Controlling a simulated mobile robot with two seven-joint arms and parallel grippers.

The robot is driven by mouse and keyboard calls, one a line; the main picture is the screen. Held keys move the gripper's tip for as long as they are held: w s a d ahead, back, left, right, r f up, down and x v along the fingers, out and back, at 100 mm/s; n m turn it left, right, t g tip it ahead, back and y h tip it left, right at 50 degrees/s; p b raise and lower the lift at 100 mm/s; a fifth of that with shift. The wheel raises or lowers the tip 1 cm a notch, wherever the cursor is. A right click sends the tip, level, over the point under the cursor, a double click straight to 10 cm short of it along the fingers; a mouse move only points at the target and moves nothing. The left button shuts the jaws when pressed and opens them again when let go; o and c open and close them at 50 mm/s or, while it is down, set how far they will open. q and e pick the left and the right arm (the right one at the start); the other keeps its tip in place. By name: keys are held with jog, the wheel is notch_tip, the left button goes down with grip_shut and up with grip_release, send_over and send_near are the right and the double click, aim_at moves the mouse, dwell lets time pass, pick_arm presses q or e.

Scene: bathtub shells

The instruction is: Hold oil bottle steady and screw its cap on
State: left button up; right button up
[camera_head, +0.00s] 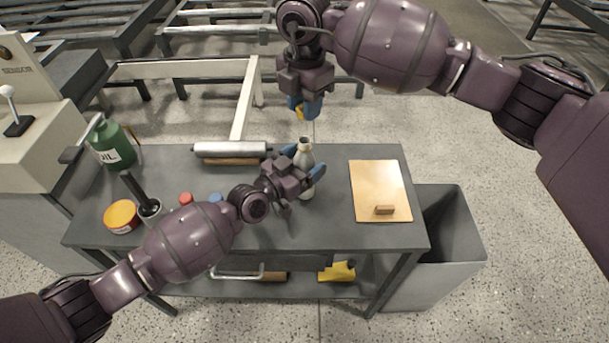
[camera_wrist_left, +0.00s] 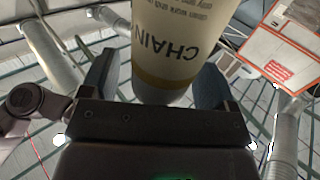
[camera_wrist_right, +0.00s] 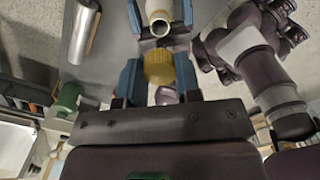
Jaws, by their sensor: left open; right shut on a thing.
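The oil bottle (camera_head: 304,156) is pale and stands upright on the grey table with its neck open. The left wrist view shows its label (camera_wrist_left: 185,45) with the word "CHAIN". My left gripper (camera_head: 314,178) is open around the bottle, its blue fingers on either side. My right gripper (camera_head: 302,112) is above the bottle, shut on the yellow cap (camera_wrist_right: 159,67). The cap also shows in the head view (camera_head: 300,113), apart from the bottle and above it. In the right wrist view the bottle's open mouth (camera_wrist_right: 160,24) lies beyond the cap.
A metal roller (camera_head: 230,148) lies left of the bottle. A grey bin (camera_head: 450,240) stands beside the table.

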pick_arm(q)
jog(key=shift+c, duration=0.3)
jog(key=c, duration=1.3)
pick_arm(e)
jog(key=shift+f, duration=2.5)
jog(key=shift+f, duration=0.9)
jog(key=shift+f, duration=0.6)
pick_arm(q)
grip_shut()
pick_arm(e)
jog(key=m, duration=1.3)
